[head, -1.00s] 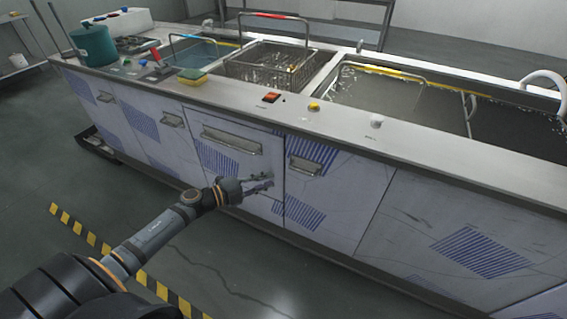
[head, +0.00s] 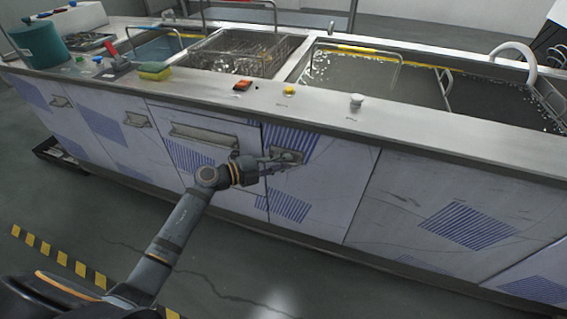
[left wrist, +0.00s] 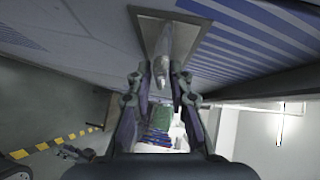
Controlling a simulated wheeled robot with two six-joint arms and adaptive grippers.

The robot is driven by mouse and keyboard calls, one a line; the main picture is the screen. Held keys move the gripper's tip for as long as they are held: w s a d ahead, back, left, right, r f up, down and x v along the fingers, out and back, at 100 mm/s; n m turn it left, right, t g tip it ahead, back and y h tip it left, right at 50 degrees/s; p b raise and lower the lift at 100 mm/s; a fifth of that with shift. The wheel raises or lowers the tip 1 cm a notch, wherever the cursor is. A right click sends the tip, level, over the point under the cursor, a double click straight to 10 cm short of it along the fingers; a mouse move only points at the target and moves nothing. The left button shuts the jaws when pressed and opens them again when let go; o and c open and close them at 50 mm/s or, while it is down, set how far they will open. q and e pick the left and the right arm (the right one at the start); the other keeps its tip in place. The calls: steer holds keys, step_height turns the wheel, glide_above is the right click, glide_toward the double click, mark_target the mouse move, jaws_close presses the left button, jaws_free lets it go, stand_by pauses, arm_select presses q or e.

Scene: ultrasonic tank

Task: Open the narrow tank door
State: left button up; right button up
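The narrow tank door (head: 335,195) is a pale cabinet panel with blue striped patches, and it looks closed. Its short metal handle (head: 291,156) is near the top left of the panel. My left gripper (head: 283,161) is at this handle and partly covers it. In the left wrist view, the handle (left wrist: 160,68) lies between the two fingertips of my left gripper (left wrist: 162,82). The fingers are apart, with a small gap seeming to show beside the handle. My right gripper is not in view.
A wider front with a long handle (head: 204,138) is left of the door. The floor (head: 330,285) in front is open, with striped tape (head: 62,258).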

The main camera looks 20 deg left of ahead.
arm_select(q)
steer(key=shift+w+d, duration=0.15)
steer(key=shift+d, duration=0.1)
steer(key=shift+c, duration=0.2)
jaws_close()
